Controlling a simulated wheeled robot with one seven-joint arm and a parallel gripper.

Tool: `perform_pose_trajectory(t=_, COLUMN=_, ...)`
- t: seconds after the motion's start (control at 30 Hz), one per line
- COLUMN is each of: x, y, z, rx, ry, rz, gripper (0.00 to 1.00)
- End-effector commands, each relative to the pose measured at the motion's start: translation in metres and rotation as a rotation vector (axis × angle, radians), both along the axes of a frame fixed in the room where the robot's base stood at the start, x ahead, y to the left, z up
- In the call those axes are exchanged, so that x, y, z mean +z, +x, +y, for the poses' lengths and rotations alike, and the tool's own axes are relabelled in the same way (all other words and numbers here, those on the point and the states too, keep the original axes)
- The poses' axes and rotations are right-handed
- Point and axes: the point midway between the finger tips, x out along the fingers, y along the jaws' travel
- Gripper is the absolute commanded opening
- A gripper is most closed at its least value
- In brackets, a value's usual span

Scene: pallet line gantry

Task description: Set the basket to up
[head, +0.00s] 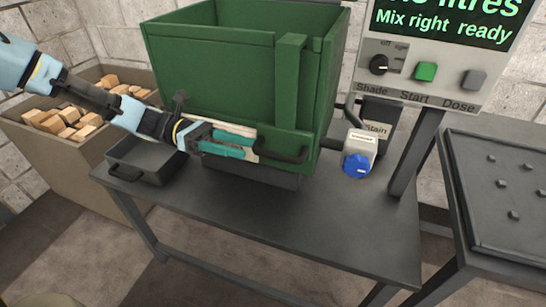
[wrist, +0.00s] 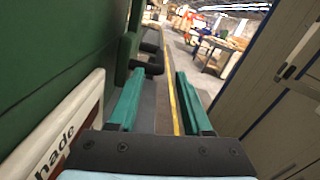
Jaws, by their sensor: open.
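A large green open-topped tank (head: 215,75) stands on the dark bench. A green upright piece (head: 291,80) runs down its front, with a black bar handle (head: 284,156) low down beside it. The handle seems to show in the wrist view (wrist: 152,62), beyond the left fingertip. No separate basket can be made out inside the tank. My gripper (head: 254,148) is open and empty, low against the tank front, just left of the handle. In the wrist view its teal fingers (wrist: 155,80) stand apart with nothing between them.
A white plate (wrist: 62,125) with part of a word is on the tank front. A blue knob (head: 357,166), a control panel (head: 420,75) and a Stain label (head: 378,125) are to the right. A grey tray (head: 150,160) and a bin of wood blocks (head: 45,155) are left. The front bench top is clear.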

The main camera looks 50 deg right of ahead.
Motion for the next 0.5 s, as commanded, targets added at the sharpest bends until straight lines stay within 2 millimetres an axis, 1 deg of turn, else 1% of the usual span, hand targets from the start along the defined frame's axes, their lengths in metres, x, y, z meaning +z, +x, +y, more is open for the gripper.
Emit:
perform_pose_trajectory(t=0.03, x=0.003, y=-0.01, z=-0.002, rx=-0.004, ry=0.001, rz=0.002, gripper=0.5)
perform_pose_trajectory(t=0.3, x=0.003, y=-0.057, z=-0.017, rx=-0.003, ry=0.002, rz=0.001, gripper=0.5)
perform_pose_trajectory(t=0.5, x=0.001, y=-0.079, z=-0.025, rx=-0.001, ry=0.001, rz=-0.002, gripper=0.5)
